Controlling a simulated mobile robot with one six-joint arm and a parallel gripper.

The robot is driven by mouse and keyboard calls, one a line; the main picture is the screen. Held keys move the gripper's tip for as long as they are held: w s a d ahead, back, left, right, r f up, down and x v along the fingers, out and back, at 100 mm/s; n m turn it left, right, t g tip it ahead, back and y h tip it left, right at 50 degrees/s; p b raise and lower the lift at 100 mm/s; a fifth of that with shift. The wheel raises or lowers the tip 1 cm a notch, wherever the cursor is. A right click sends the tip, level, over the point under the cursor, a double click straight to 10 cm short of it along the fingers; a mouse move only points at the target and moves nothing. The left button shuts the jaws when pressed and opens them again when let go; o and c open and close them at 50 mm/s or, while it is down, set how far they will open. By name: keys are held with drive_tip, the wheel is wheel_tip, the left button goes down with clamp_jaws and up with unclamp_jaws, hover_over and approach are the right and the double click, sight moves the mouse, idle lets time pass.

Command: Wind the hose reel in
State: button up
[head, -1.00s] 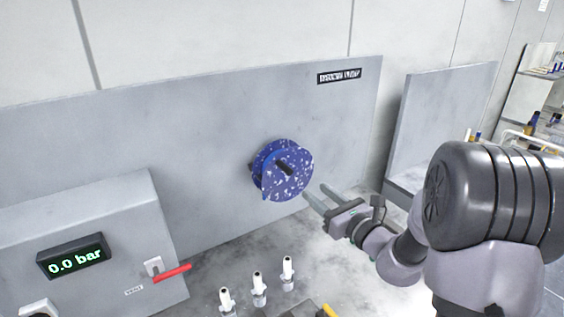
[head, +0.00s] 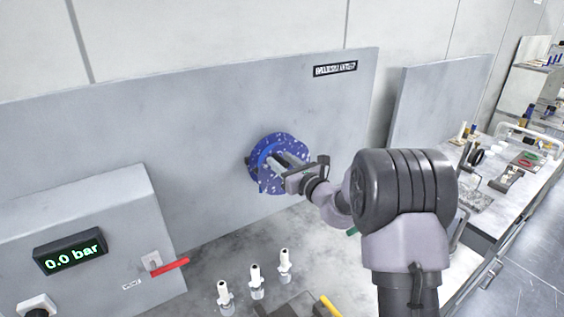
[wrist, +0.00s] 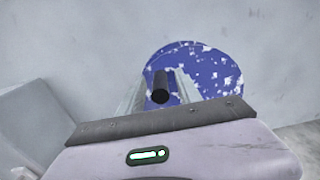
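The hose reel (head: 266,181) is a blue, white-flecked disc mounted on the grey upright panel. It also shows in the wrist view (wrist: 215,75), with its dark crank handle (wrist: 161,86) sticking out toward the camera. My gripper (head: 279,160) is at the face of the reel in the head view and covers part of it. In the wrist view my gripper's two fingers (wrist: 161,76) are apart, one on each side of the handle, with a gap visible beside it. The handle is hidden in the head view, and no hose can be made out.
A grey box with a 0.0 bar display (head: 71,252) and a red lever (head: 170,268) stands at left. Several white nozzles (head: 256,282) stand on the bench below the reel. A cluttered bench (head: 500,215) lies at right.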

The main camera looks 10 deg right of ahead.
clamp_jaws()
idle(1.3)
